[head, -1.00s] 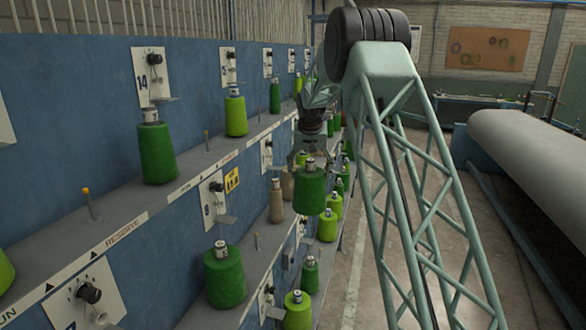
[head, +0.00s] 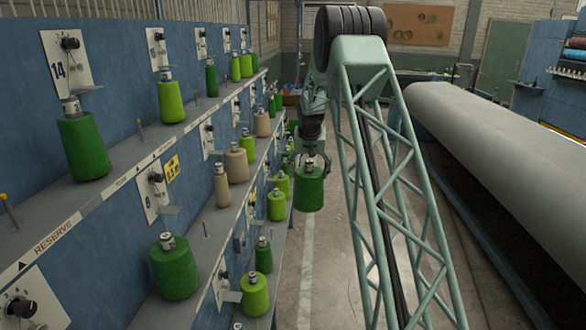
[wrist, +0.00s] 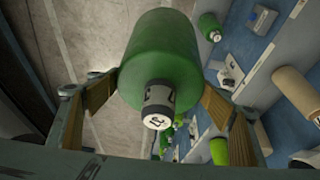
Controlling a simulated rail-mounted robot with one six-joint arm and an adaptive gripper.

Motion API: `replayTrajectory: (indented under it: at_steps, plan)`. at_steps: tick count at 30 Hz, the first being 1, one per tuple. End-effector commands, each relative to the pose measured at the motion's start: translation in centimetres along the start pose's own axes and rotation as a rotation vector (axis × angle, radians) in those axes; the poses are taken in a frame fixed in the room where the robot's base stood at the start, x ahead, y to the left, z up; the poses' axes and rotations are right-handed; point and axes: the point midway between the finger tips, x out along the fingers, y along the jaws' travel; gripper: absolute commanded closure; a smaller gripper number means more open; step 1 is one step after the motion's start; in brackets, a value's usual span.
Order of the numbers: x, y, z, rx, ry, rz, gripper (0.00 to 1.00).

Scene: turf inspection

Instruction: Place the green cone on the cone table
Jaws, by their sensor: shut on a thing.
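A dark green cone (head: 308,192) hangs upright from my gripper (head: 309,163), in the open air to the right of the cone rack. My gripper is shut on it at its upper end. In the wrist view the green cone (wrist: 172,48) fills the upper middle, with its labelled tube tip (wrist: 158,104) towards the camera. The fingers of my gripper (wrist: 160,92) stand on both sides of the cone. I cannot make out a cone table in either view.
The blue rack (head: 112,110) on the left holds several green and tan cones on sloping shelves with pegs. A long grey roll (head: 490,160) lies on the right. Bare concrete floor (head: 318,240) runs between them.

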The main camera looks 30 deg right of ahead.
Motion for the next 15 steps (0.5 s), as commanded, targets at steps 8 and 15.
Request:
replayTrajectory:
  at_steps: [8,15]
  plan:
    - [2.4,6.4,0.6,0.050,0.004,0.019,0.60]
    - [3.6,9.5,1.1,0.074,0.005,0.028,0.60]
